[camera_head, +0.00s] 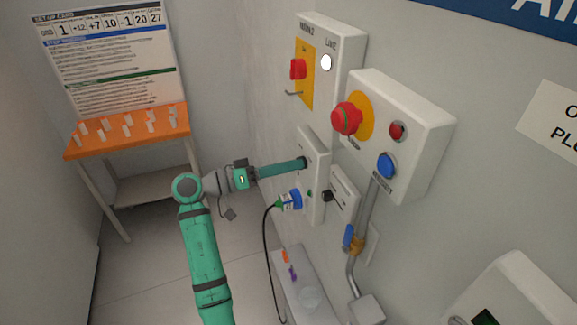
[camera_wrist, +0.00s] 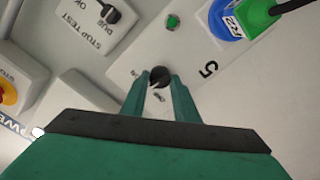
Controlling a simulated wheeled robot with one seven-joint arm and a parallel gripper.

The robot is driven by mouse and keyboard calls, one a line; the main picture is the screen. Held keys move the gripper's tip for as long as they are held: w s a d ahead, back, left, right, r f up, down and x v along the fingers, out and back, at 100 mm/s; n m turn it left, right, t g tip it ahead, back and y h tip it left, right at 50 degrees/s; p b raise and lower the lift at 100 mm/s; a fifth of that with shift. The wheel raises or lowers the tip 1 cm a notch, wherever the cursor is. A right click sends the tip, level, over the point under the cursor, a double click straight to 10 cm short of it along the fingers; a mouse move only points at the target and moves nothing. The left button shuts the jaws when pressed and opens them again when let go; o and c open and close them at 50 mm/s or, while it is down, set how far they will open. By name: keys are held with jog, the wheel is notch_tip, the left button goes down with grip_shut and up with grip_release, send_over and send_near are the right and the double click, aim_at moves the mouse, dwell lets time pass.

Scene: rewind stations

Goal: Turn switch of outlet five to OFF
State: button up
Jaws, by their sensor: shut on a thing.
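Outlet five is a pale panel (camera_head: 314,190) on the wall, and the number 5 is printed on it in the wrist view (camera_wrist: 208,69). Its switch is a small round black knob (camera_wrist: 160,73). My gripper (camera_head: 302,163) reaches the panel's upper part in the head view. In the wrist view the two green fingers of my gripper (camera_wrist: 160,84) are shut on the knob, one on each side. Small print beside the knob is too blurred to read, so I cannot tell its setting. A blue socket with a green plug (camera_head: 290,201) sits lower on the panel.
A black cable hangs from the plug. A box with a red emergency button (camera_head: 347,118) and a blue button (camera_head: 387,165) juts out at the right. A yellow-plated box with a red switch (camera_head: 298,69) is above. An orange-topped table (camera_head: 120,142) stands at the left.

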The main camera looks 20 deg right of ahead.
jog(key=n, duration=1)
jog(key=shift+n, duration=0.3)
dwell(0.4)
jog(key=o, duration=1.1)
jog(key=shift+c, duration=0.2)
jog(key=shift+a, duration=0.1)
jog(key=a, duration=1)
jog(key=shift+s+a, duration=0.15)
jog(key=shift+a, duration=0.15)
